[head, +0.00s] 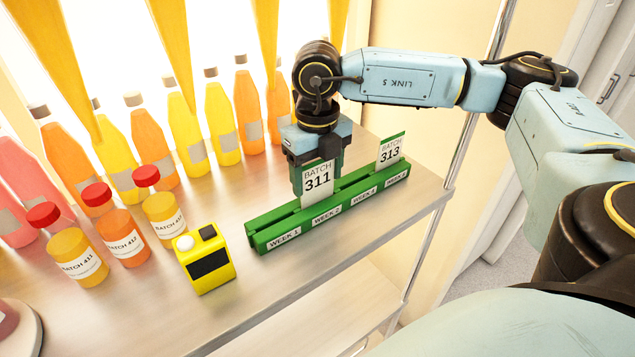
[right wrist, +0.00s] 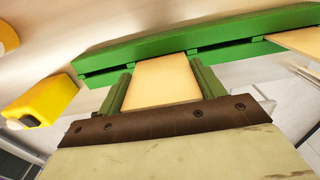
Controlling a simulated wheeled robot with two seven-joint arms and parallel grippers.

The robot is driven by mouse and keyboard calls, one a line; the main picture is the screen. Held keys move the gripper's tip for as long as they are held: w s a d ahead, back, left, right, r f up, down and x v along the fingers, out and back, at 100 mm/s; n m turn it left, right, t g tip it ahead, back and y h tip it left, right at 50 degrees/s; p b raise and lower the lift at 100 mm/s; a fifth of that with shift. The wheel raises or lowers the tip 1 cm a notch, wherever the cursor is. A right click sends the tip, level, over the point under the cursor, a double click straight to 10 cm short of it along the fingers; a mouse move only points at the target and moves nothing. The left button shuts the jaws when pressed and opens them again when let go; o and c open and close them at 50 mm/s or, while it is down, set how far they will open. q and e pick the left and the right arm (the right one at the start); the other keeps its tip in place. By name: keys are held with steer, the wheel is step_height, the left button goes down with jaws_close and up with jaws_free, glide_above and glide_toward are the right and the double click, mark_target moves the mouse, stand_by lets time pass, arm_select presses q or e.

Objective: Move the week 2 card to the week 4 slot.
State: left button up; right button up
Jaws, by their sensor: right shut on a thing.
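My right gripper (head: 318,172) is shut on the white BATCH 311 card (head: 319,184), upright at the week 2 position. In the right wrist view the tan back of this card (right wrist: 163,80) lies between the two green fingers, its lower end at the rack (right wrist: 140,55). I cannot tell how deep it sits. My left gripper is out of view.
A yellow device (head: 208,272) stands just left of the rack. Several red-capped jars (head: 122,238) and a row of juice bottles (head: 222,122) fill the left and back. A metal post (head: 465,140) rises at the right.

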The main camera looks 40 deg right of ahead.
steer(key=r, duration=0.2)
steer(key=r+b, duration=0.1)
steer(key=r, duration=0.4)
steer(key=shift+d+r, duration=0.2)
steer(key=shift+d, duration=0.15)
steer(key=s+d, duration=0.1)
steer(key=d, duration=0.8)
steer(key=shift+a+f+b, duration=0.1)
steer(key=shift+f+b, duration=1.9)
steer(key=shift+f, duration=0.35)
steer(key=shift+f+b, duration=1.45)
steer(key=shift+f, duration=0.55)
steer(key=o, duration=1)
